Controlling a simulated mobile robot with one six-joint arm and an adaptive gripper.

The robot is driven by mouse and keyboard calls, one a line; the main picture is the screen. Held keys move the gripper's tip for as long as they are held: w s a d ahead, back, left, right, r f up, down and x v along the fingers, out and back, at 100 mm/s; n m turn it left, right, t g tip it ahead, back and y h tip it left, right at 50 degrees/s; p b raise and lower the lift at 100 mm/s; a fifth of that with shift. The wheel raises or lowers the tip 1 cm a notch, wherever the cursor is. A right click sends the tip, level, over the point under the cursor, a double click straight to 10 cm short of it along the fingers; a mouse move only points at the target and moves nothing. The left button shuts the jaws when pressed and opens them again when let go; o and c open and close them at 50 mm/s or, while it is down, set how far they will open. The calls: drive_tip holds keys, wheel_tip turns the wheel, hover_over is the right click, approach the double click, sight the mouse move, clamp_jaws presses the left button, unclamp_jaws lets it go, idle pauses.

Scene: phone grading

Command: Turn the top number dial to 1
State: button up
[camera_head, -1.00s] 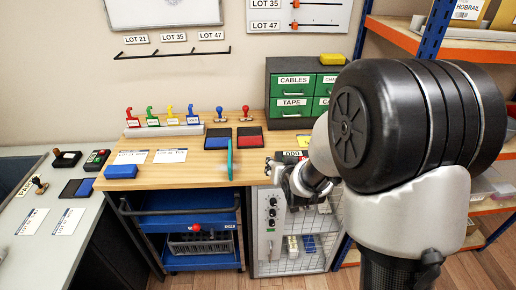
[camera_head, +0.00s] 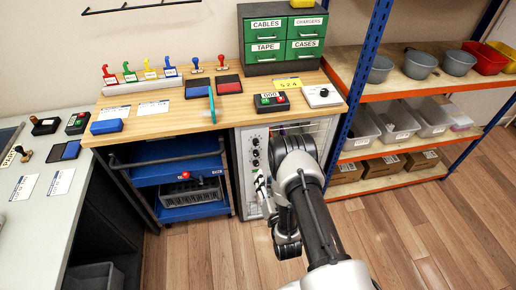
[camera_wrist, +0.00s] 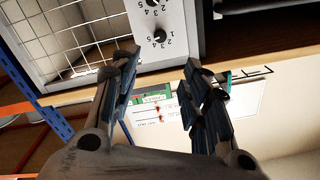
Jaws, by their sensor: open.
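A white control panel (camera_head: 251,170) with several black dials in a column is on the front of the cabinet under the wooden counter. The top number dial (camera_head: 255,141) is just below the counter edge. The wrist view is turned over, so this dial (camera_wrist: 160,36) shows below another dial (camera_wrist: 151,3), with numbers printed around it. Its exact pointer setting is too small to read. My gripper (camera_wrist: 163,62) is open and empty; the dial appears between and beyond its fingertips, apart from them. In the head view my gripper (camera_head: 263,190) is in front of the panel, lower than the dial.
A wire mesh door (camera_wrist: 75,35) is beside the panel. The wooden counter (camera_head: 225,112) overhangs just above the dial. A blue cart (camera_head: 180,170) stands left of the cabinet and an orange-and-blue shelf (camera_head: 400,85) stands right. The wooden floor (camera_head: 400,235) in front is clear.

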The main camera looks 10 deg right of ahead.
sight(257, 144)
drive_tip(key=w+b, duration=0.4)
drive_tip(key=w, duration=1.3)
drive_tip(key=shift+a+b, duration=0.2)
drive_tip(key=shift+b, duration=0.1)
drive_tip(key=shift+c, duration=0.3)
clamp_jaws()
